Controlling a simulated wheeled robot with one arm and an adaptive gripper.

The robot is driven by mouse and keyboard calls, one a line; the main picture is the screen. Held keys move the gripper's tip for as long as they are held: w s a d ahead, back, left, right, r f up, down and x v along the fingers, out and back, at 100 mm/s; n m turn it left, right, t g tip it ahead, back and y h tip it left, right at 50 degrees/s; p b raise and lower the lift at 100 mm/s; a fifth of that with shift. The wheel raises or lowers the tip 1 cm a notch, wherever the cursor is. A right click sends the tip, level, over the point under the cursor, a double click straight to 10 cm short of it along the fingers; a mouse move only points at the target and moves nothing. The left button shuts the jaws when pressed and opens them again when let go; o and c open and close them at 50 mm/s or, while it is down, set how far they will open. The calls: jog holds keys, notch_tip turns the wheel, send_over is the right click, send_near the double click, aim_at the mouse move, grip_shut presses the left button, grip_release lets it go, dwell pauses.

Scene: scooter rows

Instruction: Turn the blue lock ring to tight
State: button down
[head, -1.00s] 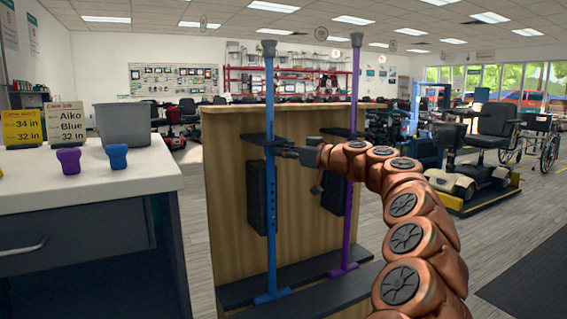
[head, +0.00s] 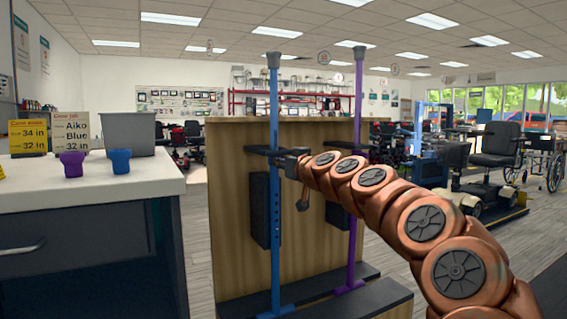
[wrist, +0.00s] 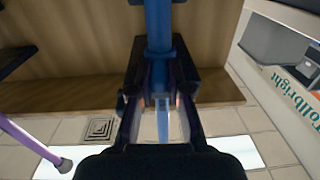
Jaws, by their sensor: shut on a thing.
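The blue cane (head: 274,100) stands upright in front of a wooden panel, with its foot on a dark base. My gripper (head: 283,155) reaches it from the right at the height of the dark holder arm. In the wrist view, my gripper (wrist: 160,98) has its dark fingers on both sides of the blue shaft and is shut on the blue lock ring (wrist: 160,50). The fingers hide much of the ring. I cannot read any tight mark on it.
A purple cane (head: 358,110) stands just right, behind my arm. The wooden panel (head: 234,220) is close behind both canes. At left, a counter (head: 90,185) holds a grey bin (head: 128,134), cards, and a purple and a blue grip. Scooters (head: 490,165) stand at right.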

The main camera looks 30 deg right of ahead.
jog(key=shift+a+m+h, duration=0.15)
jog(key=shift+m+h, duration=0.25)
jog(key=shift+h, duration=0.2)
jog(key=c, duration=1.1)
grip_release()
jog(key=shift+s, duration=0.1)
jog(key=shift+s+a, duration=0.2)
jog(key=shift+s, duration=1.75)
jog(key=shift+s+a, duration=0.2)
jog(key=shift+s, duration=1.75)
jog(key=shift+s+a, duration=0.2)
jog(key=shift+s, duration=1.75)
